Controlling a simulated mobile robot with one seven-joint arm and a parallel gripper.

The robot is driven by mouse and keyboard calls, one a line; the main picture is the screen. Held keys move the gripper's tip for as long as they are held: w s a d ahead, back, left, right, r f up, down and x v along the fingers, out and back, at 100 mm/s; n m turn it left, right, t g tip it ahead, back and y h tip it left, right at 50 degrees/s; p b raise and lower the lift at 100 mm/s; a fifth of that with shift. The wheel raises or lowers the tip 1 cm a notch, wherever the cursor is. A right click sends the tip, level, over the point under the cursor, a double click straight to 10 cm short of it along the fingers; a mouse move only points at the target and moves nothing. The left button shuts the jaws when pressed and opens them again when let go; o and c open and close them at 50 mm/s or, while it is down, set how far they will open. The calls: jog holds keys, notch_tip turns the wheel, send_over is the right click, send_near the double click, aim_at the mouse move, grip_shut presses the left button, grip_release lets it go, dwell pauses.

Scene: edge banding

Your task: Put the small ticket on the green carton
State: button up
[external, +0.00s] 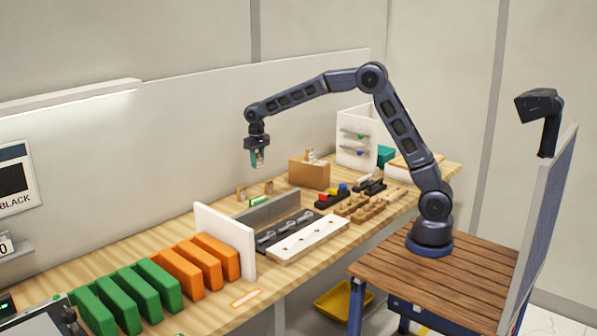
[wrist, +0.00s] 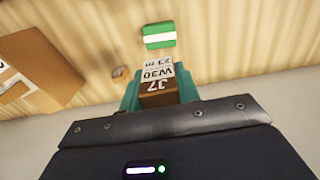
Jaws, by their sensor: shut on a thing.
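My gripper (external: 258,160) hangs in the air above the bench. In the wrist view its teal fingers (wrist: 160,86) are shut on a small brown piece with a white printed label (wrist: 157,74), which looks like the small ticket. The label reads roughly "37 W30". A small green carton with a white stripe (wrist: 160,30) lies on the bench just beyond the held piece in the wrist view, apart from it. In the external view the green carton (external: 259,201) lies behind the grey rail, below my gripper.
A brown box (external: 309,174) stands right of the green carton and shows at left in the wrist view (wrist: 40,65). Small tan pieces (external: 241,193) stand near the carton. A grey rail (external: 268,213), white divider (external: 225,238), and orange and green blocks (external: 160,283) are in front.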

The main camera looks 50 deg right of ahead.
aim_at(258, 167)
notch_tip(258, 167, down, 15)
jog(key=shift+r, duration=0.1)
dwell(0.5)
jog(key=shift+f, duration=0.2)
jog(key=o, duration=0.9)
jog(key=shift+o, duration=0.2)
notch_tip(258, 167, up, 12)
jog(key=shift+f, duration=0.2)
jog(key=shift+r, duration=0.4)
